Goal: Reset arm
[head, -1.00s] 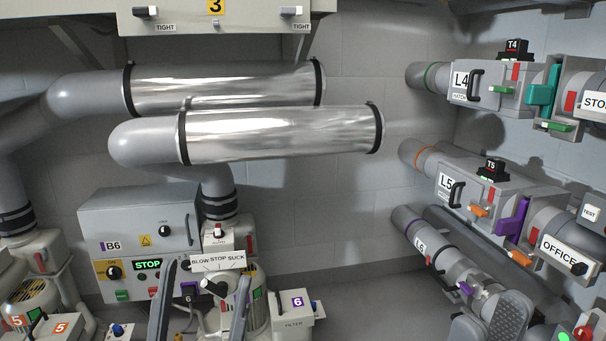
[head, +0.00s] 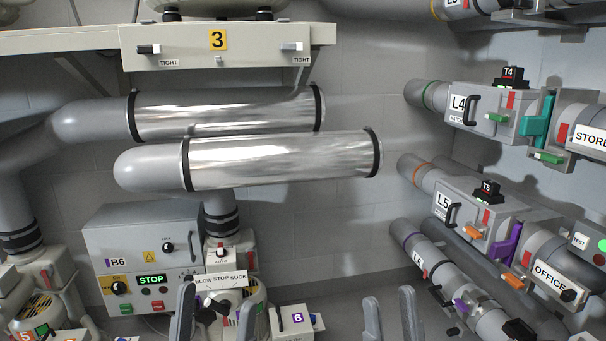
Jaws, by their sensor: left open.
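My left gripper (head: 217,297) is low in the head view, in front of the blower 6 unit. Its two fingers are apart with nothing visible between them. It partly covers the front of that unit, below the BLOW STOP SUCK plate (head: 222,280). My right gripper (head: 388,295) is at the bottom, right of the filter box (head: 293,321) marked 6. Its fingers are also apart, with only the grey background between them. The lower parts of both grippers are cut off by the frame edge.
Control box B6 (head: 125,235) shows STOP behind and left of my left gripper. Two shiny tubes (head: 280,160) run across above. Pipes L4 (head: 490,115), L5 (head: 470,205) and L6 (head: 440,270) line the right wall. Bare wall lies behind my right gripper.

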